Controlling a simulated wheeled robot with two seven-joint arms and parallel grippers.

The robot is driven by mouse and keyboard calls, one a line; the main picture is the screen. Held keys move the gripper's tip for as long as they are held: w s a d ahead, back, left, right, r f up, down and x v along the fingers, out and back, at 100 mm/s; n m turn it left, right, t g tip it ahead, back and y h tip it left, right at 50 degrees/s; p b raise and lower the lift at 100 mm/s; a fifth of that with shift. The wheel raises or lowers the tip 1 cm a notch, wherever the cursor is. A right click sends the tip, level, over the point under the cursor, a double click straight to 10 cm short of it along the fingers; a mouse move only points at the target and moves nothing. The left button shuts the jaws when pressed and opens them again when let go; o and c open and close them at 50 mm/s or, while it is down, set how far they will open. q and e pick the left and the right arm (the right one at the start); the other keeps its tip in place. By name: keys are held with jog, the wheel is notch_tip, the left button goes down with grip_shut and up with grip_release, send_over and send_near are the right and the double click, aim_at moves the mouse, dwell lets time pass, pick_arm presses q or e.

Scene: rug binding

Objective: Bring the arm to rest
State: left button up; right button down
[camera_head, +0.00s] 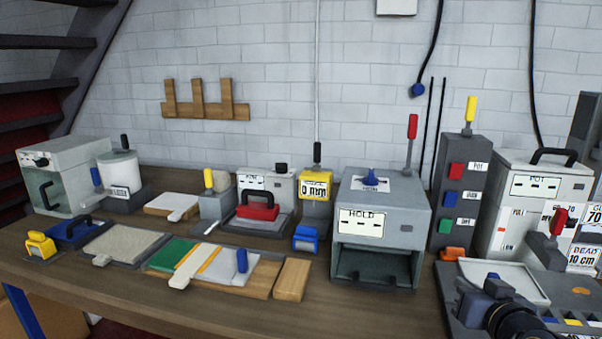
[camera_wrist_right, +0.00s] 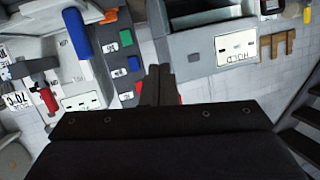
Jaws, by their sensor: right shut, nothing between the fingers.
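That view is upside down and shows the grey HOLD box (camera_wrist_right: 205,52) and the button panel beyond the fingers. The gripper is apart from both. My left gripper is in neither view.
The grey HOLD box (camera_head: 382,215) and the dark button column (camera_head: 460,180) stand left of my right gripper. A pale tray (camera_head: 505,275) and a panel with coloured marks lie near it. Boards, mats and small machines fill the bench (camera_head: 130,290) to the left. Its front left edge is clear.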

jog(key=s+a+f+g+y+b, duration=0.25)
jog(key=s+a+f+g, duration=0.25)
jog(key=s+f, duration=0.6)
jog(key=s+a+f+g+y+b, duration=0.2)
jog(key=s+a+f+g+b, duration=0.2)
jog(key=s+f, duration=0.6)
notch_tip(320, 180, up, 15)
jog(key=s+p, duration=0.1)
jog(key=p, duration=1.2)
jog(key=shift+s+a+f, duration=0.15)
jog(key=shift+s, duration=0.2)
jog(key=shift+h, duration=0.25)
